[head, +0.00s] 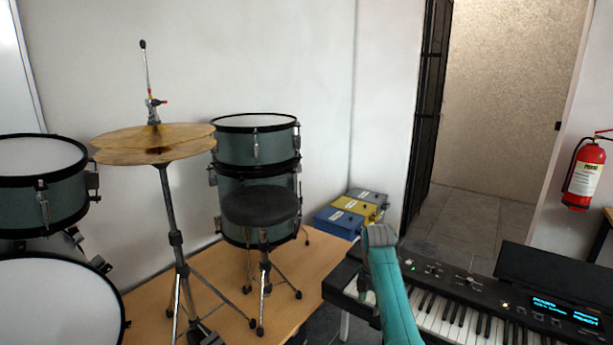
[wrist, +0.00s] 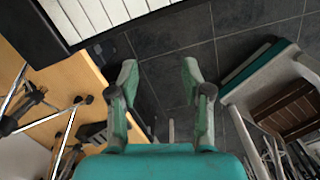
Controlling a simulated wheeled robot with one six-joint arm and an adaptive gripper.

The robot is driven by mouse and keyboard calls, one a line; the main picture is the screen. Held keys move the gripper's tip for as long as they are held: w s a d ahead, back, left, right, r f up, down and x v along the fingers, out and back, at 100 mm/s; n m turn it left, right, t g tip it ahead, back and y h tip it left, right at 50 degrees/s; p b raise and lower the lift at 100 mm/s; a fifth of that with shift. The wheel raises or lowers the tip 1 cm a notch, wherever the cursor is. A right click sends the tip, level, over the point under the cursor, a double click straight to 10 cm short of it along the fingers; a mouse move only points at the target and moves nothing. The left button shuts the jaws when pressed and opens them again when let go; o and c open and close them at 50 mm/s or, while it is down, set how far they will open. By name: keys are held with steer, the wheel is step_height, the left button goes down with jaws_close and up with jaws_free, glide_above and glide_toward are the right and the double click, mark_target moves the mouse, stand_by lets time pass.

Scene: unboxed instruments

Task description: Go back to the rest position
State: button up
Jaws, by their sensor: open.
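My gripper (wrist: 160,82) shows in the wrist view with its two grey fingers apart and nothing between them. It hangs over the dark tiled floor, beside the end of the keyboard. The keyboard's white keys also show at the top left of the wrist view (wrist: 110,12).
A drum stool (head: 261,206), a cymbal stand (head: 176,238) and teal drums (head: 256,145) stand on a wooden platform (head: 322,250). Several coloured boxes (head: 358,206) lie by the wall. A fire extinguisher (head: 583,178) hangs at right. Tiled floor (wrist: 177,72) lies below the gripper.

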steer(key=s+f+m+t, duration=0.25)
steer(key=s+f, duration=0.35)
steer(key=f, duration=0.6)
steer(key=s+f+m+t, duration=0.1)
steer(key=s+f+m, duration=0.3)
steer(key=s+f, duration=0.55)
steer(key=s+f+m+t, duration=0.3)
steer(key=s+f+m, duration=0.45)
steer(key=s, duration=0.85)
steer(key=s+r+m+t, duration=0.2)
steer(key=s+r+m, duration=0.15)
steer(key=s, duration=0.75)
steer(key=s+r+m+t, duration=0.2)
steer(key=s+r, duration=0.2)
steer(key=s, duration=0.6)
steer(key=s+r+m+t, duration=0.1)
steer(key=s+r+m, duration=0.2)
steer(key=s+r, duration=0.4)
steer(key=s+r+m+t, duration=0.2)
steer(key=s+r, duration=0.5)
steer(key=r, duration=0.7)
steer(key=shift+d+m, duration=0.2)
steer(key=shift+m, duration=0.25)
